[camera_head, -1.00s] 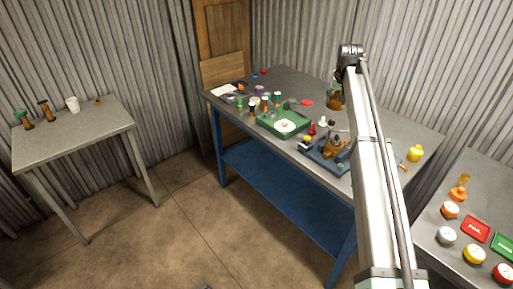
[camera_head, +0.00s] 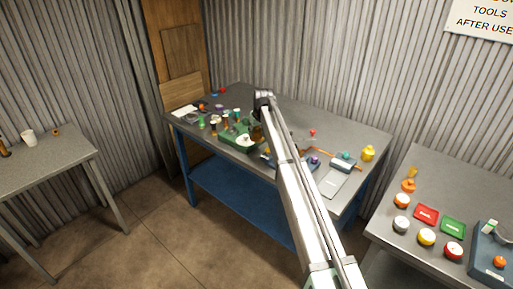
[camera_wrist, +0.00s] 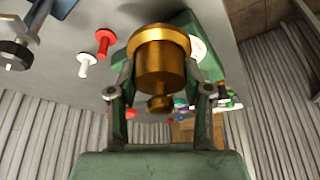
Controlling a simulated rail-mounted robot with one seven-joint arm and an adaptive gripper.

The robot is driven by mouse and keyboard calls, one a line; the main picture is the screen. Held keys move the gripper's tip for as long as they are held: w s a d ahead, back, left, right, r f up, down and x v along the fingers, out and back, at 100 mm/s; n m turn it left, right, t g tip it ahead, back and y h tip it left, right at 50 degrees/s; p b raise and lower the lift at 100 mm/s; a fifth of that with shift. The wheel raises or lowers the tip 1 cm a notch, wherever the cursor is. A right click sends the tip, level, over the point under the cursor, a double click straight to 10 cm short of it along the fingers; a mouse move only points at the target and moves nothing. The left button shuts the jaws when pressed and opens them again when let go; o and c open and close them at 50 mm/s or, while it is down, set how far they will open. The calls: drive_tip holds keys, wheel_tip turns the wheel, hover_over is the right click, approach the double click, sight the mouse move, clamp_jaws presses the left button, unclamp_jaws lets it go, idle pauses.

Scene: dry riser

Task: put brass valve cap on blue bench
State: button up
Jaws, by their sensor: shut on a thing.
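The brass valve cap (camera_wrist: 160,62) is a stepped golden cylinder with a wider rim and a small knob. My gripper (camera_wrist: 160,92) is shut on it, with a finger on each side. In the head view my gripper (camera_head: 259,130) is over the blue bench (camera_head: 318,117), beside the green tray. The bench has a grey top, blue legs and a blue lower shelf. The cap is mostly hidden behind my arm there, and I cannot tell its exact height above the top.
The green tray (camera_head: 229,143) holds a white disc. Several small bottles stand left of it. A grey plate (camera_head: 334,184) and a yellow pot (camera_head: 368,153) are to the right. The bench's back right is fairly clear. Side tables stand left (camera_head: 45,175) and right (camera_head: 440,180).

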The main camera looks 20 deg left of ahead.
sight(259, 140)
wheel_tip(259, 140, down, 10)
drive_tip(key=shift+r+p, duration=0.1)
drive_tip(key=shift+p, duration=1.15)
drive_tip(key=shift+f, duration=0.25)
drive_tip(key=o, duration=1)
drive_tip(key=shift+r, duration=0.1)
drive_tip(key=b+v, duration=0.3)
drive_tip(key=v, duration=0.9)
drive_tip(key=shift+r, duration=0.1)
